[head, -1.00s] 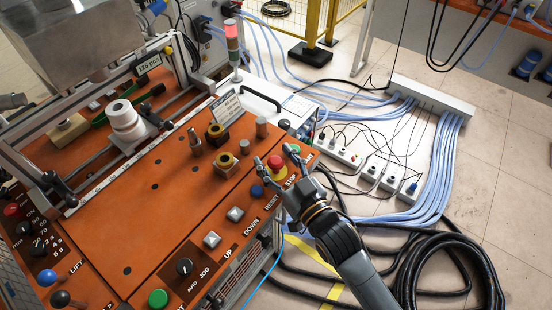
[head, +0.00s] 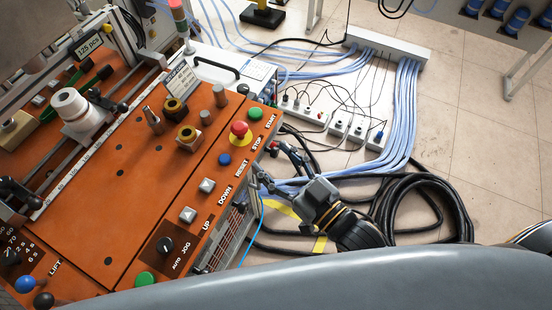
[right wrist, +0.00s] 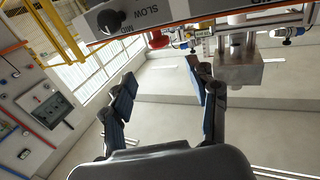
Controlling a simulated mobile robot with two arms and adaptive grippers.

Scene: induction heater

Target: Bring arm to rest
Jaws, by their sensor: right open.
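My right gripper (head: 273,166) is beside the front edge of the orange control panel (head: 130,215) in the head view. It is apart from the red emergency stop button (head: 239,129) and the green start button (head: 256,114). In the right wrist view the two dark fingers of my right gripper (right wrist: 166,100) are spread wide with nothing between them. A large grey link of my own arm crosses the bottom of the head view. My left gripper is not in view.
The panel's blue button (head: 224,159) and a black rotary knob (head: 166,244) lie left of the gripper. Coiled black cables (head: 445,205), blue cables and power strips (head: 338,125) are on the tiled floor to the right. Bare floor (head: 495,160) lies further right.

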